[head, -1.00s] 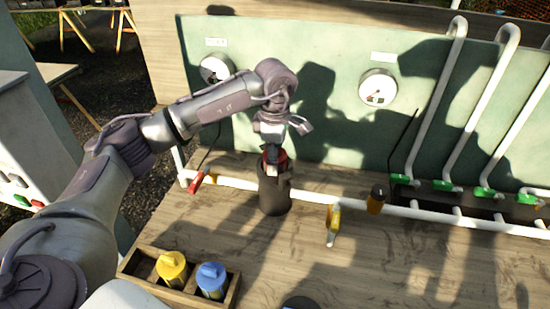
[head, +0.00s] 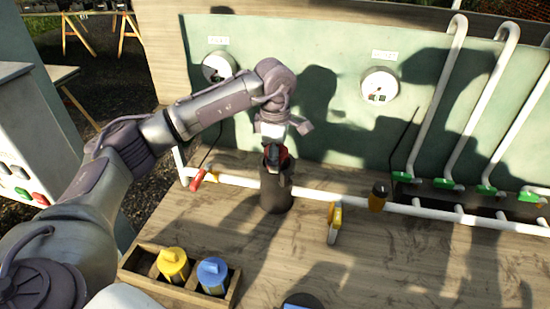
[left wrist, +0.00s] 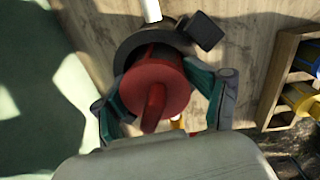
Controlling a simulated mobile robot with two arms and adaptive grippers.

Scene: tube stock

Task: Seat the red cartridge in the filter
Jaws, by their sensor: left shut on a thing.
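The red cartridge (head: 284,157) shows at the mouth of the dark, upright filter housing (head: 276,194) in the head view. My left gripper (head: 274,155) is above the housing and shut on the cartridge. In the left wrist view its two green-grey fingers (left wrist: 165,97) clasp the red cartridge (left wrist: 172,80) from either side, with its red handle facing the camera. The dark filter rim (left wrist: 128,47) shows behind the cartridge, with a block at one side. How deep the cartridge sits is hidden. My right gripper is in neither view.
A wooden tray (head: 236,290) at front left holds a yellow cartridge (head: 173,265) and a blue cartridge (head: 212,275). The bench at right front is mostly clear.

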